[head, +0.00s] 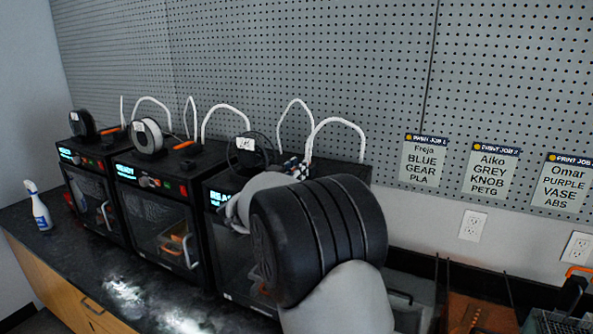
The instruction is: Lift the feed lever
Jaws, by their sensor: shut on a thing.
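Three black 3D printers stand in a row on the counter in the head view: a left one (92,185), a middle one (155,205) and a right one (235,245). Small orange-marked feed levers show on top of the left printer (107,130) and the middle printer (184,145). My gripper (291,165) is at the top of the right printer, mostly hidden behind my arm. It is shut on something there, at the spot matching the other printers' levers. The right printer's feed lever itself is hidden, so I cannot see its angle.
Filament spools (147,136) and white tubes (225,109) rise above the printers. A spray bottle (38,206) stands at the counter's left end. A pegboard wall (300,60) is close behind. Job cards (490,172) hang at right, above tools on the counter.

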